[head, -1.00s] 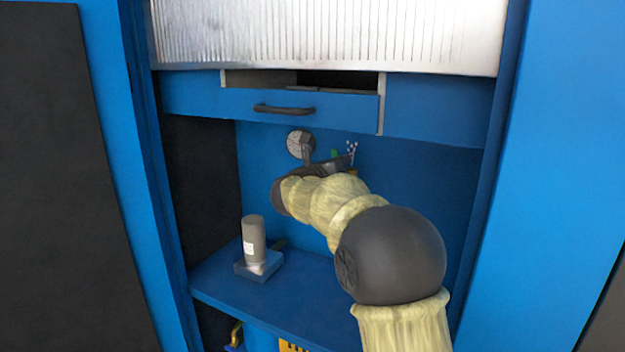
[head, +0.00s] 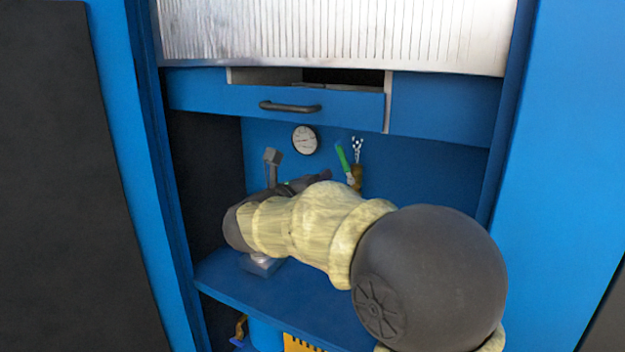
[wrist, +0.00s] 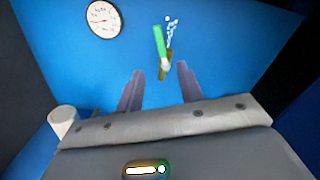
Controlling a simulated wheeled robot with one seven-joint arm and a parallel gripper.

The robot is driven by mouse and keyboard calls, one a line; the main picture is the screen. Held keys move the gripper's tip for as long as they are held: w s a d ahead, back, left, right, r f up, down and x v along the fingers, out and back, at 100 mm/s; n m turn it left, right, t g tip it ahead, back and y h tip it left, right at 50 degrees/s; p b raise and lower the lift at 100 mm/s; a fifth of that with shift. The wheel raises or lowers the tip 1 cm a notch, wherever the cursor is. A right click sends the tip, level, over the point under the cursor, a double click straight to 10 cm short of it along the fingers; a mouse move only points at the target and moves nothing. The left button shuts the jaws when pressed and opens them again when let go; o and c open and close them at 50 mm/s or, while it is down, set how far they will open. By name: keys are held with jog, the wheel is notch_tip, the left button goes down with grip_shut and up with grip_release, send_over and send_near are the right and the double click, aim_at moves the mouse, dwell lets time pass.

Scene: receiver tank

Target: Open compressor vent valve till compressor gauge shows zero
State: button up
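The vent valve has a green handle (wrist: 159,40) and a brass-coloured body (wrist: 166,68) on the blue back wall. The green handle also shows in the head view (head: 342,157), tilted up and left. White specks (wrist: 171,28) show just above the valve. The round white gauge (wrist: 103,18) is up and left of it; its needle seems to point left, but the numbers are too small to read. My gripper (wrist: 158,85) is open and empty, its two fingers apart, pointing toward the valve with a gap. In the head view my arm hides most of the gripper.
A drawer with a dark handle (head: 290,107) is above the gauge. Cabinet side walls bound the niche.

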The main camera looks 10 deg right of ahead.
jog(key=s+f+n+g+y, duration=0.25)
jog(key=f+n+y, duration=0.35)
jog(key=f+n, duration=0.5)
jog(key=s+f+n+g+y, duration=0.1)
jog(key=s+f+n+y, duration=0.35)
jog(key=n, duration=1.15)
jog(key=s+d+f+n+g+p, duration=0.1)
jog(key=s+d+f+n+g, duration=0.25)
jog(key=s+f+n, duration=0.5)
jog(key=s+d+f+n+g, duration=0.35)
jog(key=s+f+g, duration=0.2)
jog(key=s, duration=0.55)
notch_tip(320, 180, up, 38)
jog(key=p, duration=3.8)
jog(key=shift+w+a+f, duration=0.25)
jog(key=shift+w+a, duration=0.1)
jog(key=shift+a, duration=0.05)
jog(key=shift+f+t, duration=0.1)
jog(key=shift+t, duration=0.15)
